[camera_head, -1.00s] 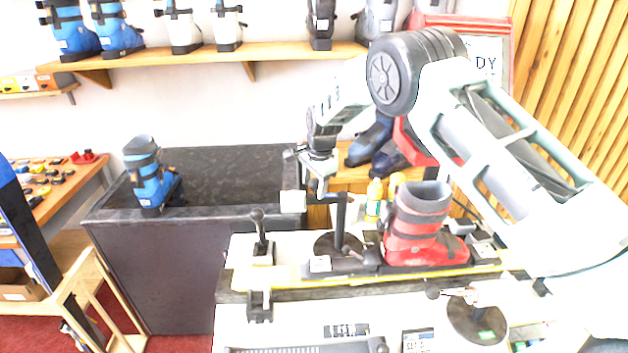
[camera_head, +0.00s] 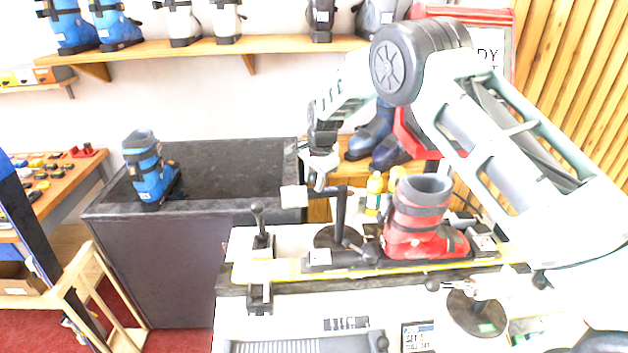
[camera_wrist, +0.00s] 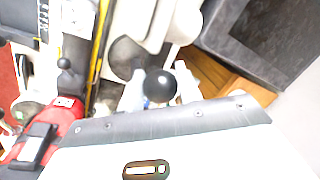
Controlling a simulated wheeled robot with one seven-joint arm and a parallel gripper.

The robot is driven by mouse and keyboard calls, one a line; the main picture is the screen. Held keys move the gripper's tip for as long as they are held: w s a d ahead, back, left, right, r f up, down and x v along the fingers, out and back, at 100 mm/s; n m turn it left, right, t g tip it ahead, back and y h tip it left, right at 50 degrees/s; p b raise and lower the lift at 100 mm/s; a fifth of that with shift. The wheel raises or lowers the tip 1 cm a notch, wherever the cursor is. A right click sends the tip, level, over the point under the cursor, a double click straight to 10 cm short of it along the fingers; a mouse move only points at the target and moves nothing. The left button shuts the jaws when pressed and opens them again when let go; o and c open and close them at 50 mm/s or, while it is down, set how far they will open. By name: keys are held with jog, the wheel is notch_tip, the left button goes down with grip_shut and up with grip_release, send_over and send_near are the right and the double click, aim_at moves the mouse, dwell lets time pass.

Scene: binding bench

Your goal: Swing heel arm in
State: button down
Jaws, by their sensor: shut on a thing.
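The heel arm (camera_head: 334,189) is a dark horizontal bar on an upright post with a round dark base, standing on the bench left of the red boot. A white block (camera_head: 294,196) is at its left end. My gripper (camera_head: 321,183) points down at the bar, between post and block, and is shut on the arm; the fingertips are small and partly hidden. The red boot (camera_head: 418,218) stands upright on the bench fixture, and shows at the lower left of the wrist view (camera_wrist: 68,112). A dark ball knob (camera_wrist: 160,85) is near the middle of the wrist view.
A black knobbed lever (camera_head: 258,225) stands at the bench's left. Yellow bottles (camera_head: 374,193) stand behind the post. A dark tub-like counter (camera_head: 190,222) holding a blue boot (camera_head: 148,170) is to the left. A second round dark base (camera_head: 476,313) is at front right.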

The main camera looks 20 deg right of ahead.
jog(key=s+d+n+g+b, duration=0.1)
jog(key=s+d+n+b, duration=0.2)
jog(key=n, duration=0.5)
jog(key=s+d+n+g+y+b, duration=0.1)
jog(key=s+d+n+b, duration=0.3)
jog(key=n, duration=0.5)
jog(key=shift+s+g, duration=0.4)
jog(key=shift+s, duration=0.7)
jog(key=c, duration=1)
grip_release()
jog(key=shift+r, duration=0.1)
jog(key=w+d+r+b, duration=0.1)
jog(key=d+r+b, duration=0.2)
jog(key=r, duration=1.4)
jog(key=shift+w, duration=0.15)
